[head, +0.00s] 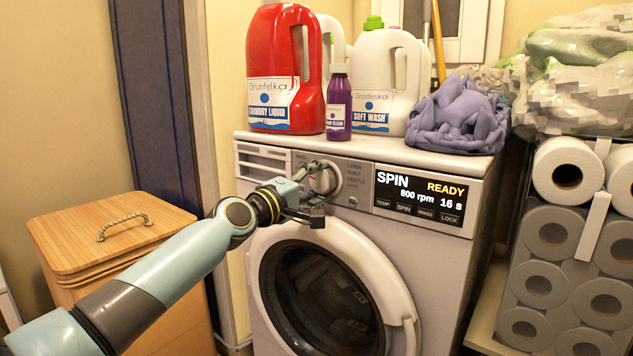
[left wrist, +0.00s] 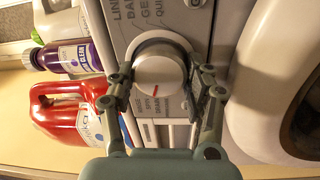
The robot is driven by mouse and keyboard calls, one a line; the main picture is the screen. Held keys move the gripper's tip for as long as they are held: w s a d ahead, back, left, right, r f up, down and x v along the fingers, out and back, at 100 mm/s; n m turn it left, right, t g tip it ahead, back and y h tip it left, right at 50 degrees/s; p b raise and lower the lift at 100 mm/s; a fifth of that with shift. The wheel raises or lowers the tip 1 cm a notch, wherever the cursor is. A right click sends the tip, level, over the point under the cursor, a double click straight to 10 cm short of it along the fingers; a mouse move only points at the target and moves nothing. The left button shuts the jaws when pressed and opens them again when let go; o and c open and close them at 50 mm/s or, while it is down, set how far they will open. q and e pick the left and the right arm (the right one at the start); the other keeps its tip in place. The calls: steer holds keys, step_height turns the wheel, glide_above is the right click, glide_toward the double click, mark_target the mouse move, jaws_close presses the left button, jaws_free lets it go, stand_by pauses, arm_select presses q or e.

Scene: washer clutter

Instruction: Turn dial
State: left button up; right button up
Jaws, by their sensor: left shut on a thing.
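The washer (head: 350,180) stands in the middle of the head view. Its round white dial (head: 324,179) is on the front panel, left of the display (head: 420,201), which reads SPIN, 800 rpm, READY, 16 s. My left gripper (head: 316,192) is at the dial. In the left wrist view, its two fingers (left wrist: 161,92) are on either side of the dial (left wrist: 160,70), shut on it. A red mark on the dial face points toward printed words, one of which appears to be SPIN. My right gripper is not in view.
A red laundry jug (head: 272,60), purple bottle (head: 338,105), white jug (head: 385,80) and purple cloth (head: 458,115) sit on the washer top. A wooden hamper (head: 75,235) stands left. Paper rolls (head: 567,175) are stacked right. The round door (head: 335,285) is below the panel.

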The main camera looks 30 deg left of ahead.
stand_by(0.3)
arm_select(q)
steer(key=o, duration=1.2)
steer(key=shift+s+a+f, duration=0.1)
steer(key=shift+s+f, duration=0.05)
steer(key=shift+s, duration=0.15)
steer(key=s, duration=0.4)
steer(key=s+a, duration=0.1)
steer(key=s, duration=0.1)
steer(key=shift+s+f, duration=0.1)
steer(key=shift+s, duration=0.3)
